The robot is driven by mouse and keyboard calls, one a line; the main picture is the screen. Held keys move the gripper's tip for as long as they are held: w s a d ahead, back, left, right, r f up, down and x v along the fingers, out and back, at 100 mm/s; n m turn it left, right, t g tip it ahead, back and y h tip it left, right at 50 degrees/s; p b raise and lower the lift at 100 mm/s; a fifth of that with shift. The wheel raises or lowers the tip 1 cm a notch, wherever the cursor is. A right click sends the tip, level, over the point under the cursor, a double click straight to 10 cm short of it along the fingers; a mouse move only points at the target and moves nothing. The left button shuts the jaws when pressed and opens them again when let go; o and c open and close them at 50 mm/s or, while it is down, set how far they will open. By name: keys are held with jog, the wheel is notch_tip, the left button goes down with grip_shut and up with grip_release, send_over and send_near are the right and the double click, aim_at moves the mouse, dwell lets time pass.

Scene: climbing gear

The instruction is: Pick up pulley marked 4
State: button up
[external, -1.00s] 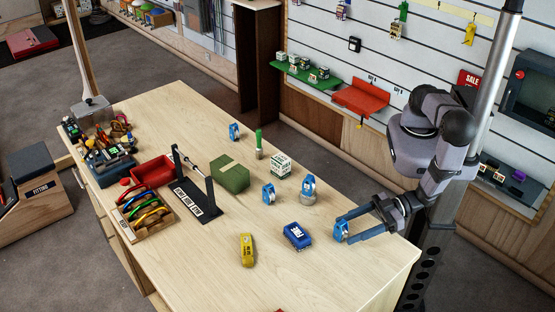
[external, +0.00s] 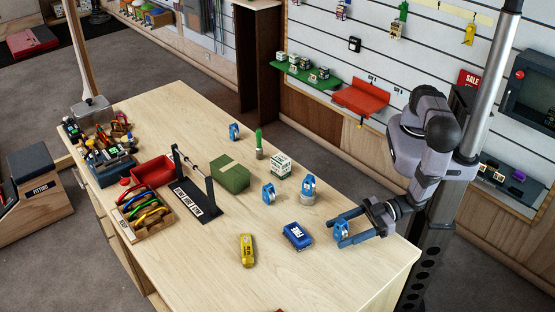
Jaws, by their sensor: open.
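Several similar blue pulleys stand on the wooden table; their number marks are too small to read. One pulley (external: 342,229) is at the right, between the fingers of my gripper (external: 340,230). My gripper is open and low over the table, with its blue fingers on either side of this pulley; I cannot tell whether they touch it. Another pulley (external: 268,193) stands near the middle. One pulley (external: 308,186) sits on a grey round stand (external: 307,199). One more pulley (external: 234,132) is at the far side.
A blue labelled pack (external: 297,236) and a yellow item (external: 246,250) lie left of my gripper. A white-green box (external: 281,166), a green bag (external: 231,175) and a black stand (external: 197,205) are farther away. The table's (external: 340,280) front right is clear.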

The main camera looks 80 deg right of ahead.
aim_at(342, 223)
jog(key=shift+w+a, duration=0.1)
jog(key=shift+w, duration=0.2)
jog(key=shift+c, duration=0.4)
jog(key=c, duration=1)
jog(key=shift+r, duration=0.15)
jog(key=shift+r+b, duration=0.95)
jog(key=shift+r, duration=3.85)
